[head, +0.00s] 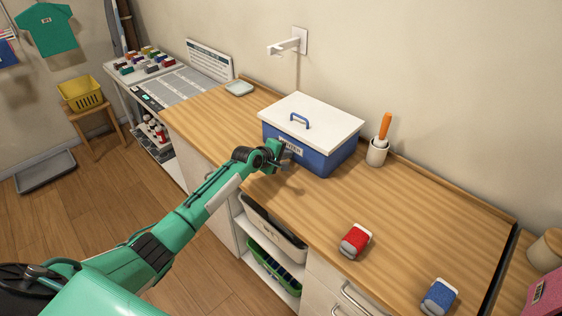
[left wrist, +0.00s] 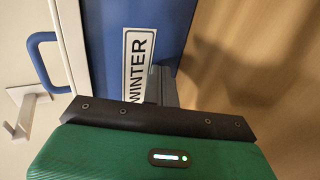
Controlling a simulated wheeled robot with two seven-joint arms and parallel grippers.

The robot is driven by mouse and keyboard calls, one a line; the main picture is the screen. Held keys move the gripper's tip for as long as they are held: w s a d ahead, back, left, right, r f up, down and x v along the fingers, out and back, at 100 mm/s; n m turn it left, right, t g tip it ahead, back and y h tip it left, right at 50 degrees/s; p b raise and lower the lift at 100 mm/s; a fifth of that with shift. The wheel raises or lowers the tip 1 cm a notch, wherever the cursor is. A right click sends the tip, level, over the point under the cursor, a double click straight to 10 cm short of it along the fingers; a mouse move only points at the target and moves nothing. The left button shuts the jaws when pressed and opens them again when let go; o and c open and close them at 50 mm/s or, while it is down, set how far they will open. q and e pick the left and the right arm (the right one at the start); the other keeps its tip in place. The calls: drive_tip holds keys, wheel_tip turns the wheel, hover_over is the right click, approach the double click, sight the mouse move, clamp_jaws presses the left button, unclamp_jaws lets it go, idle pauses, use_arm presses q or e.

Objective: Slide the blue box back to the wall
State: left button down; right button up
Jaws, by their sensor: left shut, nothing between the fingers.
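The blue box (head: 323,149) with a white lid and blue handle stands on the wooden counter, with a gap behind it to the wall. A white label reading WINTER is on its front; the box also shows in the left wrist view (left wrist: 188,24). My left gripper (head: 284,153) is shut and empty at the box's front face, in front of the label. In the left wrist view the shut fingers (left wrist: 162,85) are beside the label, close to or touching the box; I cannot tell which. My right gripper is not in view.
A white cup (head: 377,152) with an orange-handled tool stands right of the box near the wall. Red (head: 355,241) and blue (head: 439,297) small items lie on the counter's right. A pale dish (head: 239,88) is at the back left. A white wall bracket (head: 288,45) sticks out above the box.

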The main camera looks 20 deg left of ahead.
sight(292, 149)
use_arm(q)
drive_tip(key=shift+w+d+b, duration=0.35)
drive_tip(key=shift+w+b, duration=0.15)
drive_tip(key=shift+w, duration=0.4)
drive_tip(key=shift+w+d+b, duration=0.3)
drive_tip(key=shift+w+b, duration=0.2)
drive_tip(key=shift+w, duration=0.4)
drive_tip(key=shift+s+r+p, duration=0.2)
drive_tip(key=shift+s+p, duration=0.05)
drive_tip(key=shift+p, duration=0.3)
drive_tip(key=p+v, duration=0.4)
drive_tip(key=shift+s+a+f, duration=0.15)
drive_tip(key=shift+s+f, duration=0.1)
drive_tip(key=shift+s+a+r+p, duration=0.1)
drive_tip(key=shift+s+a+p, duration=0.15)
drive_tip(key=shift+s+p, duration=0.4)
drive_tip(key=shift+s+a+r+p, duration=0.1)
drive_tip(key=shift+s+a+p, duration=0.1)
drive_tip(key=shift+s+p, duration=0.4)
drive_tip(key=shift+f, duration=0.1)
drive_tip(key=shift+w, duration=0.1)
